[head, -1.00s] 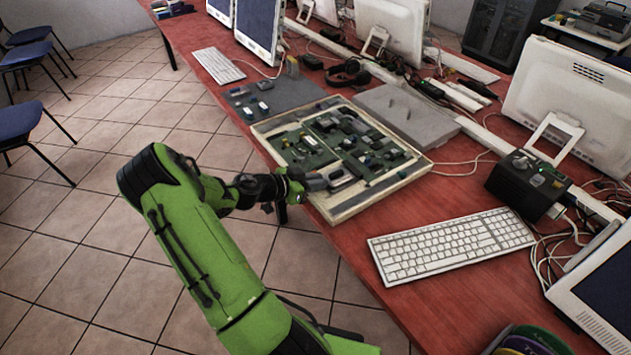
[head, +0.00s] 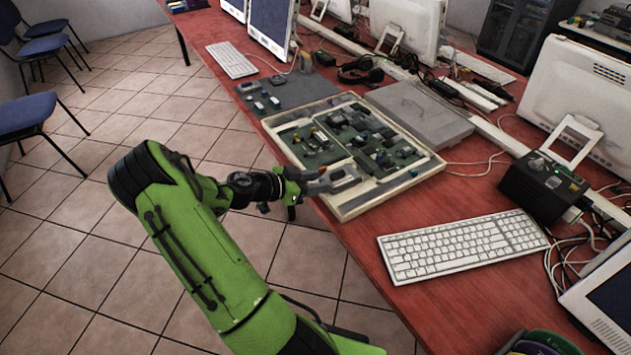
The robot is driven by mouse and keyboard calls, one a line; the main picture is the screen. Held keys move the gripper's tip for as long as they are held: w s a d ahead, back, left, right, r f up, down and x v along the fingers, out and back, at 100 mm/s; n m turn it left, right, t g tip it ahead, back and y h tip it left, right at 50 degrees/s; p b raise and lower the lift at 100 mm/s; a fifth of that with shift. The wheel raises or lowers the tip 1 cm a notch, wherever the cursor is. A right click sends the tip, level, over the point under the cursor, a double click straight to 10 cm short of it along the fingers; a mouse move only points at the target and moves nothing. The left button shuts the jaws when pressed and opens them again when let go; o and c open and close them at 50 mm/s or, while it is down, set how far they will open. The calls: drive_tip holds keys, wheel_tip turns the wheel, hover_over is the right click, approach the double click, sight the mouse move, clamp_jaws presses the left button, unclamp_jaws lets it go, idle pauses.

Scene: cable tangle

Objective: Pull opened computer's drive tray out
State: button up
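The opened computer (head: 408,183) lies flat on the red table, a shallow pale case with green boards and dark parts inside. My gripper (head: 322,182) reaches in from the left over the case's near left edge. A grey metal piece with a pale middle (head: 345,175) shows at its tip, over the front left part of the case. I cannot tell whether this piece is the drive tray or my own fingers. The fingertips are too small and covered to show whether they are open or shut.
A removed grey cover (head: 420,112) lies behind the case. A dark mat with small parts (head: 285,93) lies to its left. A white keyboard (head: 462,245) and a black box (head: 543,187) with cables stand to the right.

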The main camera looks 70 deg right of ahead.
drive_tip(key=p+v, duration=0.3)
drive_tip(key=v, duration=1.2)
drive_tip(key=shift+w+a, duration=0.15)
drive_tip(key=shift+w, duration=0.15)
drive_tip(key=shift+r, duration=0.2)
drive_tip(key=w+a+r+n+t+y+p, duration=0.25)
drive_tip(key=a+r+n+t+p, duration=0.2)
drive_tip(key=a+r+n, duration=0.35)
drive_tip(key=w+a+r+n+t+y+p, duration=0.1)
drive_tip(key=a+r+n+t+y+p, duration=0.3)
drive_tip(key=a+r, duration=0.45)
drive_tip(key=s+a+r+n+t+y+p, duration=0.1)
drive_tip(key=s+a+r+n+t+y, duration=0.1)
drive_tip(key=a+n, duration=0.5)
drive_tip(key=s+a+r+n+t+y+p, duration=0.1)
drive_tip(key=s+a+r+n+t, duration=0.3)
drive_tip(key=a+r+n, duration=0.3)
drive_tip(key=shift+s+a+y, duration=0.35)
drive_tip(key=shift+s+a, duration=0.25)
drive_tip(key=shift+s, duration=0.05)
